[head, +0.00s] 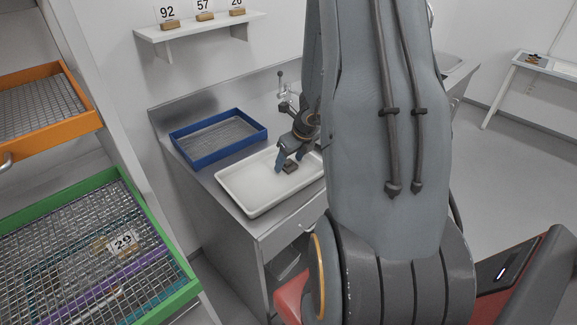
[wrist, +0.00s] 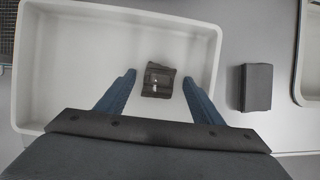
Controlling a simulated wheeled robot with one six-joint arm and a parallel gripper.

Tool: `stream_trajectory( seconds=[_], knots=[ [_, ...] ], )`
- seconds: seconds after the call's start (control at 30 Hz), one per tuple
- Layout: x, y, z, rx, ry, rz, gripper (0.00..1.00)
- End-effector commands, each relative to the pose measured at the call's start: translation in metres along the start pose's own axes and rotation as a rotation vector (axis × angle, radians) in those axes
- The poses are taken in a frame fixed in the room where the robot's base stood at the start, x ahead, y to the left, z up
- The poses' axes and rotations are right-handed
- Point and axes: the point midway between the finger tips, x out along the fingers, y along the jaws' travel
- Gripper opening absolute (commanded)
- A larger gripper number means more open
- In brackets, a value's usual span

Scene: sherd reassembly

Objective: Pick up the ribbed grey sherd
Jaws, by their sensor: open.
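A dark grey sherd (wrist: 158,80) with faint ridges and a small bright spot lies in the white tray (wrist: 75,15), near its right side. The same sherd (head: 290,167) shows small in the head view, in the tray (head: 245,210) on the steel counter. My gripper (wrist: 158,78) is open, with its two blue fingers on either side of the sherd in the wrist view and apart from it. In the head view my gripper (head: 291,161) points down over the tray, just by the sherd. I cannot tell the exact height of the fingertips.
A blue mesh-bottomed tray (head: 178,138) stands behind the white tray. A dark block (wrist: 256,87) lies right of the tray in the wrist view, near a sink edge (wrist: 298,60). Green (head: 182,291) and orange (head: 78,133) mesh trays sit in the left rack.

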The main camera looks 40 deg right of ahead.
Motion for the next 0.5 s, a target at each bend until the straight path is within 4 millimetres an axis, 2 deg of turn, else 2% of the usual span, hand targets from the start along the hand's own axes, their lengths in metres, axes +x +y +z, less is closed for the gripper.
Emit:
stream_trajectory(
  seconds=[0.03,0.2,0.3,0.5],
  knots=[
    [-0.0001,0.0001,-0.0001,0.000,0.000,0.000,0.57],
    [-0.0002,0.0002,-0.0001,-0.001,0.000,0.000,0.29],
    [-0.0002,0.0002,-0.0002,-0.001,0.000,0.000,0.15],
    [-0.0004,0.0002,-0.0001,-0.001,0.000,0.001,0.15]
  ],
)
